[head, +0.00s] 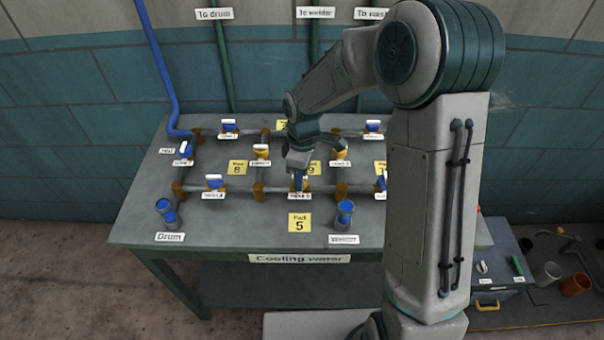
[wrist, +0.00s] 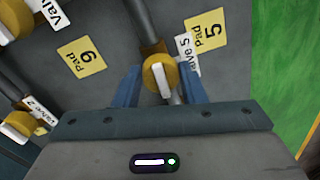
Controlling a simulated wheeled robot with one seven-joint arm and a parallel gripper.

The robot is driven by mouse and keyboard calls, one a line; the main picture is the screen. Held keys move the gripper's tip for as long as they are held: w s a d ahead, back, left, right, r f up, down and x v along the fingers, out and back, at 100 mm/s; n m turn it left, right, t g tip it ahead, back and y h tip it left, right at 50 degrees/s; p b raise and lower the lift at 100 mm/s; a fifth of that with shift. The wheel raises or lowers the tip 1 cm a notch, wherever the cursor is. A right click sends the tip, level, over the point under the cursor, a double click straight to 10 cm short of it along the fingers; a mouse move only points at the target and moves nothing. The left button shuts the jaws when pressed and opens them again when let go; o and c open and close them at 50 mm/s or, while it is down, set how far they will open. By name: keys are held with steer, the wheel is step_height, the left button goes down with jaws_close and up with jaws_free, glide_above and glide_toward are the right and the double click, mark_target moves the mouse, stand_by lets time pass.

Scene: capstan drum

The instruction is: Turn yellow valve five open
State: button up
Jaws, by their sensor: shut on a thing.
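Valve five (wrist: 151,77) is a round yellow body with a white handle bar, on a pipe in the wrist view. Its white "Valve 5" label (wrist: 186,55) is beside it. My gripper (wrist: 160,90) has its two blue fingers on either side of the valve's handle, shut on it. In the wrist view the bar looks roughly in line with the pipe, but I cannot tell its exact angle. In the head view my gripper (head: 300,181) points down at the front pipe row and hides most of the valve. The yellow pad 5 (head: 299,223) lies in front of it.
The grey bench (head: 135,222) carries several other valves, including one at front left (head: 215,183) and one behind left (head: 261,152). Two blue-topped gauges or sight cups (head: 167,212) (head: 345,213) stand near the front edge. A toolbox (head: 490,299) and cups are at lower right.

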steer(key=shift+w+r+n, duration=0.1)
steer(key=shift+n, duration=0.4)
steer(key=o, duration=1)
step_height(320, 180, up, 14)
steer(key=shift+w+b, duration=0.4)
steer(key=shift+w, duration=0.05)
steer(key=s+d+m+t, duration=0.2)
steer(key=s+d+m, duration=0.4)
steer(key=s, duration=0.4)
steer(key=s+d+r+m+t, duration=0.1)
steer(key=s+d+m+t, duration=0.1)
steer(key=s+d+m, duration=0.5)
steer(key=s+m, duration=0.2)
steer(key=s, duration=0.1)
steer(key=shift+s+d+m, duration=0.25)
steer(key=shift+d+m, duration=0.05)
